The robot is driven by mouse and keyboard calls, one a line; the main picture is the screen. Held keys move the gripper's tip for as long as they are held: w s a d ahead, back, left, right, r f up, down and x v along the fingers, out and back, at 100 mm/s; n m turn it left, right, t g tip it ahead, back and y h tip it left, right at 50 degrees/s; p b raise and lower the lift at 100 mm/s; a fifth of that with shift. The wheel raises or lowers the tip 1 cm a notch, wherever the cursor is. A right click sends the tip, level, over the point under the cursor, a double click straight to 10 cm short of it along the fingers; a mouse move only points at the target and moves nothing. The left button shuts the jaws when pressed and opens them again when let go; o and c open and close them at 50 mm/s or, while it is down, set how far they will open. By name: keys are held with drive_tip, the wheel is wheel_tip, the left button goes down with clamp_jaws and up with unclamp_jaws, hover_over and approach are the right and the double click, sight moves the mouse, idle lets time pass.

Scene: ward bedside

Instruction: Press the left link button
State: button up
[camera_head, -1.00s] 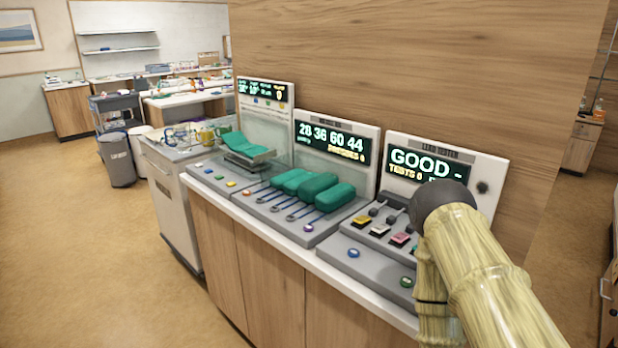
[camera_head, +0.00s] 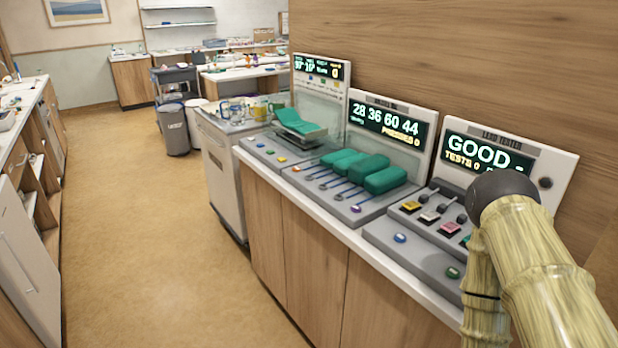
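Three bedside devices stand in a row on a white-topped wooden counter (camera_head: 350,245). The right one, the lead tester (camera_head: 478,152), reads "GOOD -" and "TESTS 0". Its grey base has a blue button (camera_head: 399,238), a green button (camera_head: 453,272) and small yellow, white and pink blocks. The middle device (camera_head: 388,128) reads "28 36 60 44" and has green cushions and a purple button (camera_head: 355,208). The left device (camera_head: 319,78) has a green pad and several small coloured buttons (camera_head: 270,152). No "link" label is readable. My arm covers the lead tester's right side; my gripper is not visible.
A white cabinet (camera_head: 222,178) with jugs on top stands past the counter's left end. Grey bins (camera_head: 172,130) and a cart are behind it. Shelving units (camera_head: 25,180) line the left edge. The floor (camera_head: 150,250) between is clear.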

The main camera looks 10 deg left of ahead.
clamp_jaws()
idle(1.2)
